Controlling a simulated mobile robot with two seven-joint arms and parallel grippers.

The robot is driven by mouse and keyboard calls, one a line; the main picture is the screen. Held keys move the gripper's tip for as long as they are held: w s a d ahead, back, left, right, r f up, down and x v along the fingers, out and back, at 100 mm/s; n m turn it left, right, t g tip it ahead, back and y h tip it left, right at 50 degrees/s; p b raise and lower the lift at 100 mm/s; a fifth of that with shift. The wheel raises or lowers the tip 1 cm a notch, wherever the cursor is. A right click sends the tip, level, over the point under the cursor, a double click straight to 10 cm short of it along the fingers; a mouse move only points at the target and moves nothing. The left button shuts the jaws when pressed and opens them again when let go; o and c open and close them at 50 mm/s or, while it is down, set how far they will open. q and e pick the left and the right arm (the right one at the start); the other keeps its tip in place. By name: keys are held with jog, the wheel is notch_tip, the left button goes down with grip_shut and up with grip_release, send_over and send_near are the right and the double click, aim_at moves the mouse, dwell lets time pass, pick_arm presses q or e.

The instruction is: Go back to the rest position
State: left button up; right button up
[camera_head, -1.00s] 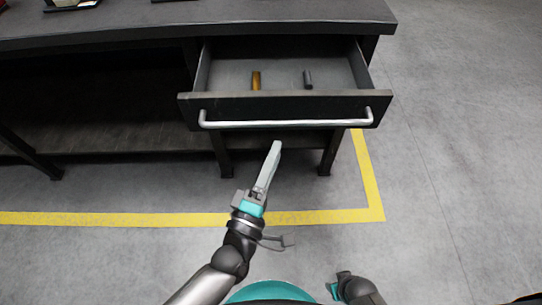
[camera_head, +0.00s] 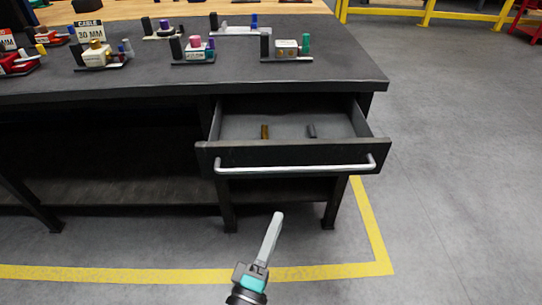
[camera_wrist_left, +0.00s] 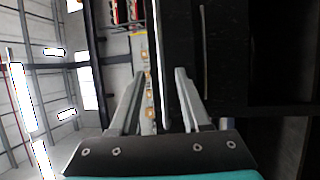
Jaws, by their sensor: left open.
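My left gripper (camera_head: 275,222) is in front of the workbench, below the drawer handle, over the grey floor. In the left wrist view its two fingers (camera_wrist_left: 160,88) stand apart with nothing held between them. The drawer (camera_head: 290,155) is pulled open. Inside it lie a brass-coloured cylinder (camera_head: 265,131) and a dark grey cylinder (camera_head: 312,131). The gripper appears apart from the drawer and its silver handle (camera_head: 295,168). My right gripper is not in the head view.
A yellow floor line (camera_head: 330,272) runs in front. The floor at the right is clear.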

pick_arm(q)
jog(key=s+a+f+m+g+y+p, duration=0.15)
jog(key=a+f+m+g, duration=0.3)
jog(key=f, duration=0.65)
jog(key=s+a+f+m+g+y+p, duration=0.1)
jog(key=s+a+f+m+g+y, duration=0.15)
jog(key=a+f+m, duration=0.65)
jog(key=s+a+f+g+y, duration=0.1)
jog(key=s+a+f+g, duration=0.2)
jog(key=s, duration=0.4)
jog(key=s+a+f+m+g+y+p, duration=0.1)
jog(key=s+a+f+g+y, duration=0.1)
jog(key=s+f, duration=0.5)
jog(key=s+a+f+g+y+p, duration=0.1)
jog(key=s+a+f+g, duration=0.3)
jog(key=s+a+f, duration=0.2)
jog(key=shift+s+a+f, duration=0.15)
jog(key=shift+s+a, duration=0.15)
jog(key=shift+s, duration=0.8)
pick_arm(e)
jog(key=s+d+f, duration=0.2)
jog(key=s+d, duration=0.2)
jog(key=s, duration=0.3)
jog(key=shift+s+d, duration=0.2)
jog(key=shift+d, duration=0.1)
pick_arm(q)
jog(key=shift+m, duration=0.25)
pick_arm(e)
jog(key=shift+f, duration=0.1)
